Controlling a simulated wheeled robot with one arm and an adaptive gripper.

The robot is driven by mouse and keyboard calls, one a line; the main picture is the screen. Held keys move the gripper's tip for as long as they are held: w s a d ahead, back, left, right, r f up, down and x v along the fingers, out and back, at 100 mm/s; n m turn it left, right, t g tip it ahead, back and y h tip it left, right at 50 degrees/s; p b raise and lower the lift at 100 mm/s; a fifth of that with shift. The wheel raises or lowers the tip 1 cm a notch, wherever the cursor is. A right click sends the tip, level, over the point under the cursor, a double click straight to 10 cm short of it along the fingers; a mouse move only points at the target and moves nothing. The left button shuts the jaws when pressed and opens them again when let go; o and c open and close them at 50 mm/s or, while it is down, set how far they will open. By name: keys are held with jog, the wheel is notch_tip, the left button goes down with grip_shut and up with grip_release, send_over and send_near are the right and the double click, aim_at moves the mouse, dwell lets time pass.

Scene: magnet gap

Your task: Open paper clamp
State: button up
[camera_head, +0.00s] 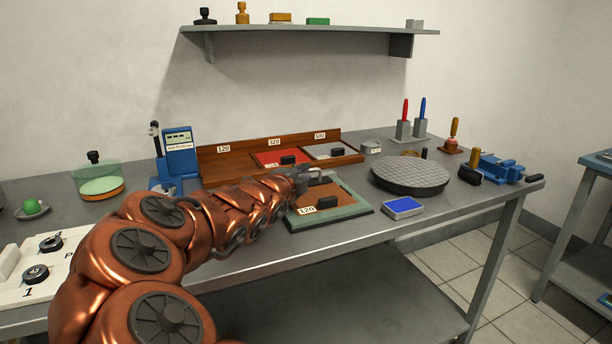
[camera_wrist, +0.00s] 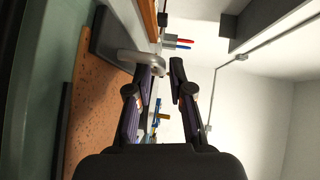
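A board with a green-grey frame (camera_head: 358,215) lies near the front edge of the bench, with a brown sheet (camera_head: 350,196) on it and a "120" label. The brown sheet also shows at left in the wrist view (camera_wrist: 92,115). A pale grey rounded lever (camera_wrist: 135,58), seemingly the paper clamp's, reaches from the board's far end across the tip of my left-hand finger. My gripper (camera_wrist: 164,68) has its two fingers apart, with a visible gap between them. In the head view my gripper (camera_head: 301,180) is over the board's back left part, where my arm hides part of the clamp. Contact cannot be told.
A wooden tray (camera_head: 222,180) with labelled compartments stands behind the board. A round grey plate (camera_head: 410,175) and a blue box (camera_head: 403,207) are to the right. A blue device (camera_head: 180,155) stands left. A wall shelf (camera_head: 310,31) hangs above.

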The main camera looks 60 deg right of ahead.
jog(key=shift+b+x, duration=0.3)
jog(key=shift+x, duration=1)
jog(key=shift+c, duration=0.2)
grip_shut()
